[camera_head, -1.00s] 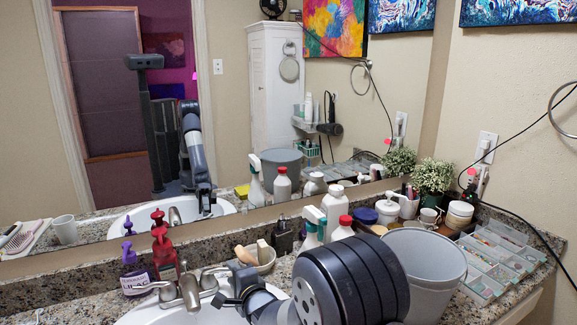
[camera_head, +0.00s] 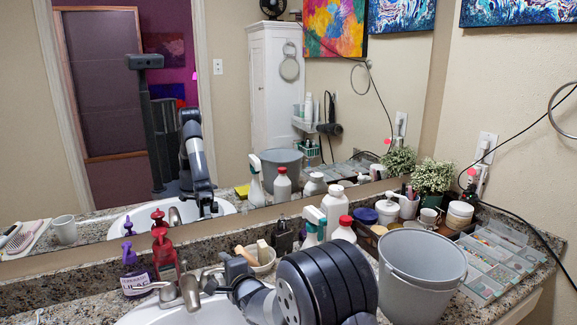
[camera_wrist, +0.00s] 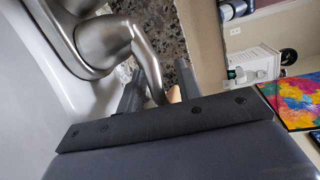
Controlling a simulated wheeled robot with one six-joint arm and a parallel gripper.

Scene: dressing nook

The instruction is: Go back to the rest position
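My gripper (camera_head: 226,268) is beside the silver faucet (camera_head: 190,290), over the back edge of the white sink (camera_head: 190,314). Its far end is small and partly hidden behind my wrist in the head view. In the wrist view my gripper (camera_wrist: 158,90) has its two dark fingers apart. My large dark arm joint covers part of the counter in front of the mirror.
Red and purple pump bottles (camera_head: 163,250) stand left of the faucet. The mirror (camera_head: 225,100) stands behind the counter.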

